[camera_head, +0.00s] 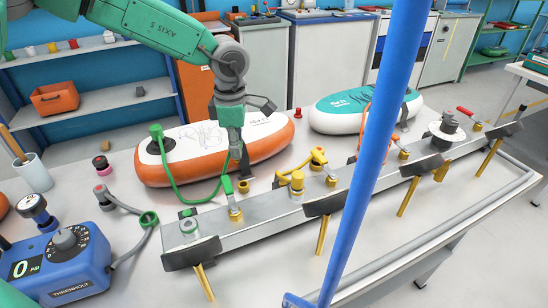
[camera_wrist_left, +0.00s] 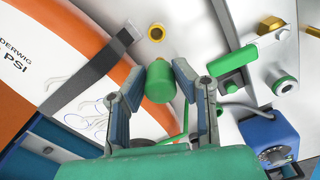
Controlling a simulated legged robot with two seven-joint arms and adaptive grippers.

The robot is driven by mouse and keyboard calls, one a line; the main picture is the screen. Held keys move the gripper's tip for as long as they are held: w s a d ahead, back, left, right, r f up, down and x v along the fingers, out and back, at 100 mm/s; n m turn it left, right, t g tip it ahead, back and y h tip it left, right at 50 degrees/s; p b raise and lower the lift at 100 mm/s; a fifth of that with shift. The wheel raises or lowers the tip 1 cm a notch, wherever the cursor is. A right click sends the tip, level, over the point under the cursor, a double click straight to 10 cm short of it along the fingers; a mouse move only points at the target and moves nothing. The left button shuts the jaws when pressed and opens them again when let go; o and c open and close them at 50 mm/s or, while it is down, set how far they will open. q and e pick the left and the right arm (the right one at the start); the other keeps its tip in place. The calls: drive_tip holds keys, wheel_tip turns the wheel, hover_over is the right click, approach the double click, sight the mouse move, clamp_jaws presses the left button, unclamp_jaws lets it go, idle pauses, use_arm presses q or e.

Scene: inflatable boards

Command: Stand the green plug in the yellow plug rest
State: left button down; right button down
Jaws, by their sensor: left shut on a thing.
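The green plug (camera_wrist_left: 160,82) is held between the fingers of my left gripper (camera_wrist_left: 163,98), its tapered olive end pointing away from the wrist. In the head view my left gripper (camera_head: 237,155) hangs fingers-down above the table, between the orange-edged board and the metal rail; the plug is hard to make out there. The yellow plug rest (camera_wrist_left: 156,33) is a small ring with a dark hole, ahead of the plug in the wrist view and apart from it. In the head view the yellow rest (camera_head: 280,178) appears behind the rail. My right gripper is out of view.
A metal rail (camera_head: 265,214) with several valves runs across the table. The orange-edged board (camera_head: 280,137) lies behind it. A green hose (camera_head: 178,188) loops from the board. A blue pump box (camera_head: 62,262) sits at left. A blue post (camera_head: 372,140) crosses the view.

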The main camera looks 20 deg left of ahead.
use_arm(q)
drive_tip(key=f, duration=0.4)
drive_tip(key=d+f, duration=0.1)
drive_tip(key=shift+w+d+f, duration=0.1)
drive_tip(key=shift+w+f, duration=0.2)
drive_tip(key=shift+f, duration=0.1)
drive_tip(key=f, duration=0.2)
drive_tip(key=f+b, duration=0.1)
drive_tip(key=f, duration=0.1)
drive_tip(key=shift+a, duration=0.25)
drive_tip(key=c, duration=1.3)
unclamp_jaws()
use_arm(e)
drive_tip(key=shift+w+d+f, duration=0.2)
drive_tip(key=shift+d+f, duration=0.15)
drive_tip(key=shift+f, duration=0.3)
use_arm(q)
wheel_tip(320, 180, up, 11)
drive_tip(key=shift+s+d+r+p, duration=0.1)
drive_tip(key=shift+s+d+p, duration=0.05)
drive_tip(key=shift+p, duration=0.55)
drive_tip(key=shift+r, duration=0.5)
drive_tip(key=shift+a, duration=0.2)
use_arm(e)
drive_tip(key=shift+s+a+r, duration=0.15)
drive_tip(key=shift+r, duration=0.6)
